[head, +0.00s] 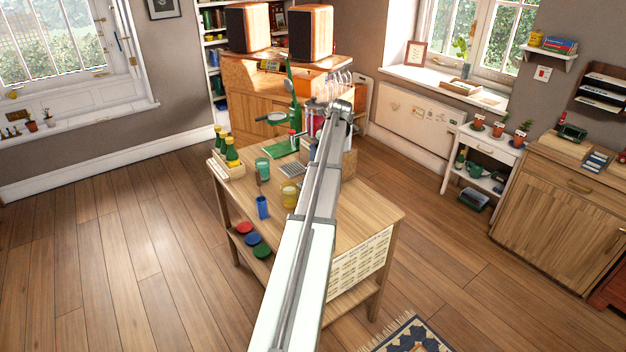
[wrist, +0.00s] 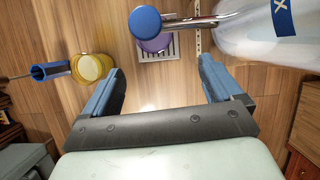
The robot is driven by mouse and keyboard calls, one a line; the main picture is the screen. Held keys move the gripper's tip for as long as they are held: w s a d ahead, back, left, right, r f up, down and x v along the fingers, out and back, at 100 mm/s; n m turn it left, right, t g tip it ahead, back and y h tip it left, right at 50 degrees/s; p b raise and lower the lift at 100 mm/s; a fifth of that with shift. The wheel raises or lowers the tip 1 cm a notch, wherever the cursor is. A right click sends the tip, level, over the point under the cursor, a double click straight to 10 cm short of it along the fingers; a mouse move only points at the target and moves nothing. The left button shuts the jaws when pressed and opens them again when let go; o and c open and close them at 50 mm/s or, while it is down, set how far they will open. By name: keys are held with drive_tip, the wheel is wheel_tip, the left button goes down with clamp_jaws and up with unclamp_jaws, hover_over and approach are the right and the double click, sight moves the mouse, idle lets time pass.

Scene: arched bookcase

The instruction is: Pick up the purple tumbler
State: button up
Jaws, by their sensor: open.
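The purple tumbler (wrist: 156,44) shows in the wrist view at the top middle, seen from above. A blue round knob on a chrome bar covers part of it. It stands at or on a pale slotted grate (wrist: 172,50). My gripper (wrist: 160,66) is open and empty, with its two blue fingers spread wide. The tumbler lies beyond the fingertips, roughly in line with the gap between them. In the head view my arm crosses the table, and I cannot make out the purple tumbler or the fingers there.
The blue knob (wrist: 145,22) belongs to a large pale bottle (wrist: 265,30) close on the right. A yellow tumbler (head: 289,195) and a blue tumbler (head: 262,207) stand on the wooden table (head: 365,216). A teal cup (head: 262,166) and crated bottles (head: 231,152) stand further left.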

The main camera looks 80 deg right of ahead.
drive_tip(key=shift+w+a+x, duration=0.1)
drive_tip(key=shift+x, duration=1.7)
drive_tip(key=shift+w+a+x, duration=0.1)
drive_tip(key=shift+x, duration=1.7)
drive_tip(key=shift+w+a+x, duration=0.1)
drive_tip(key=shift+x, duration=1.75)
drive_tip(key=c, duration=1.7)
drive_tip(key=shift+o, duration=0.2)
drive_tip(key=shift+r, duration=0.15)
